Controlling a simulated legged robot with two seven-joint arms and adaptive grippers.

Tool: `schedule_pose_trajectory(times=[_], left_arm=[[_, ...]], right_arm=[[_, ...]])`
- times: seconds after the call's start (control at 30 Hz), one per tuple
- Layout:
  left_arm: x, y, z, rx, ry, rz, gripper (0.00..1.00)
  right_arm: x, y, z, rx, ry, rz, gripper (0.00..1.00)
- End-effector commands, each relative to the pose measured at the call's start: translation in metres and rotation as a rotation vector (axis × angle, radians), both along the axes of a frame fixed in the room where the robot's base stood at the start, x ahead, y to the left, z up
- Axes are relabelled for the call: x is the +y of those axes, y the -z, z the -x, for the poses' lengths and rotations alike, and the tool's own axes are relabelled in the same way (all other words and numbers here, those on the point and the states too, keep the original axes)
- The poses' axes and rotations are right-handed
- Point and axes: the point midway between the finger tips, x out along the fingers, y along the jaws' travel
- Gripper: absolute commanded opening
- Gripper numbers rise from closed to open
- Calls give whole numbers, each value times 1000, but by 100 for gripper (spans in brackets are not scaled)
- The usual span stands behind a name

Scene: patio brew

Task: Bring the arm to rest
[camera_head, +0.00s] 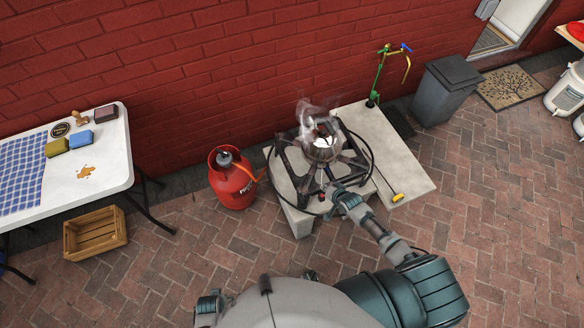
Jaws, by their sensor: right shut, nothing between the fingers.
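My right arm reaches up from the bottom right, and my right gripper (334,190) is at the front edge of the gas burner (300,172). It is shut and empty. A round metal pot (322,152) stands on the burner, with steam rising over it. The gripper is in front of the pot, apart from it in the picture. My left gripper does not show.
A red gas bottle (233,180) stands left of the burner. A white table (112,160) with sponges and a checked cloth (24,170) is at the left, a wooden crate (95,233) below it. A grey bin (446,90) stands at the back right.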

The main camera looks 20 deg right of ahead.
Motion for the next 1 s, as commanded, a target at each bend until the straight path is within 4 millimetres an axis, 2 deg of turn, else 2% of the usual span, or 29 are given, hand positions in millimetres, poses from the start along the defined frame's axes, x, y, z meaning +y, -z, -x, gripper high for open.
schedule_pose_trajectory(times=[0.27, 0.37, 0.43, 0.47, 0.57, 0.6, 0.67, 0.7, 0.77, 0.8, 0.9, 1.0], left_arm=[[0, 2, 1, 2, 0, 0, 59], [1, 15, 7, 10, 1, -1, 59], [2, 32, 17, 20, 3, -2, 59], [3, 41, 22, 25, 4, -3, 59], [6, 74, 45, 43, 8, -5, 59], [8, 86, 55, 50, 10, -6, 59], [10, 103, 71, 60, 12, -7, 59], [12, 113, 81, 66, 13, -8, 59], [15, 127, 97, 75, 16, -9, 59], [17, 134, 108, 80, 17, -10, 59], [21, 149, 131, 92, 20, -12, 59], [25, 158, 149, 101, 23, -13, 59]], right_arm=[[0, 3, 2, 5, -2, 5, 0], [-1, 26, 20, 36, -20, 43, 0], [-2, 55, 45, 80, -50, 97, 0], [-2, 70, 59, 104, -68, 126, 0], [0, 124, 120, 200, -156, 231, 0], [3, 145, 148, 242, -198, 270, 0], [8, 173, 190, 302, -269, 323, 0], [13, 189, 220, 343, -319, 354, 0], [21, 210, 264, 401, -395, 392, 0], [27, 222, 293, 437, -448, 413, 0], [42, 243, 357, 511, -568, 449, 0], [55, 254, 405, 562, -666, 468, 0]])
